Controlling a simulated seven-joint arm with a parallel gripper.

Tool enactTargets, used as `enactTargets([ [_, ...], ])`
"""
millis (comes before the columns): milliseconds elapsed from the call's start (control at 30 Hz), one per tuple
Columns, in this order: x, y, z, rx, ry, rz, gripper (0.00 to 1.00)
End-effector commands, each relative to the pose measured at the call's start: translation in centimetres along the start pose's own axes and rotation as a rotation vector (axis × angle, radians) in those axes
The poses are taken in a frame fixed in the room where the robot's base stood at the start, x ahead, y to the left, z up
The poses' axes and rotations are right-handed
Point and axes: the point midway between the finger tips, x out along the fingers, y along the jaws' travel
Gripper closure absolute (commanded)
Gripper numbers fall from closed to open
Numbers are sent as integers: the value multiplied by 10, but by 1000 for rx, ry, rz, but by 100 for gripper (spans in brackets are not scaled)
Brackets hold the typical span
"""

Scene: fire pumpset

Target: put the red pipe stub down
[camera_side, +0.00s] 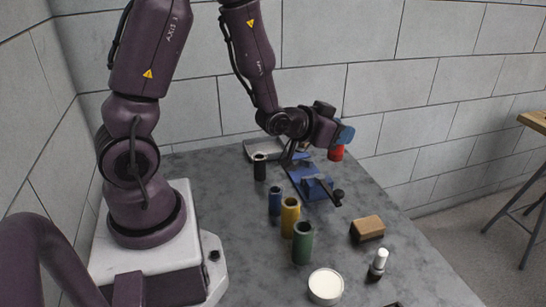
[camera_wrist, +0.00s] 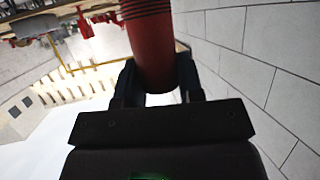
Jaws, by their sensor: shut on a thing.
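The red pipe stub (camera_wrist: 152,50) is between the two fingers of my gripper (camera_wrist: 160,90) in the wrist view, and the fingers are shut on it. Its far end is ribbed. In the side view only a small part of the red pipe stub (camera_side: 336,153) shows, below the blue end of my gripper (camera_side: 338,140) at the back right of the table. The gripper hides the rest of it.
A blue vise (camera_side: 314,186) stands left of and nearer than the gripper. Black (camera_side: 260,168), blue (camera_side: 275,202), yellow (camera_side: 290,218) and green (camera_side: 303,244) stubs stand on the grey table (camera_side: 405,262). A brown block (camera_side: 367,228), small bottle (camera_side: 377,264) and round white tin (camera_side: 326,286) are nearer.

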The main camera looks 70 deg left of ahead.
Motion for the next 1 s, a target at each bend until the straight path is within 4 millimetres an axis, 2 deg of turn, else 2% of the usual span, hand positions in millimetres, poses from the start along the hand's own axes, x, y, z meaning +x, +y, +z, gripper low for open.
enactTargets([
  [33,8,-31,6,-27,-2,-66,96],
  [200,22,-122,26,-101,-1,-243,96],
  [300,24,-176,39,-140,0,-338,96],
  [400,20,-225,54,-174,1,-421,96],
  [500,15,-265,66,-201,2,-485,96],
  [600,11,-295,74,-217,4,-526,96],
  [700,11,-314,75,-222,5,-541,96],
  [833,21,-318,71,-218,3,-526,96],
  [1000,31,-316,96,-221,0,-527,96],
])
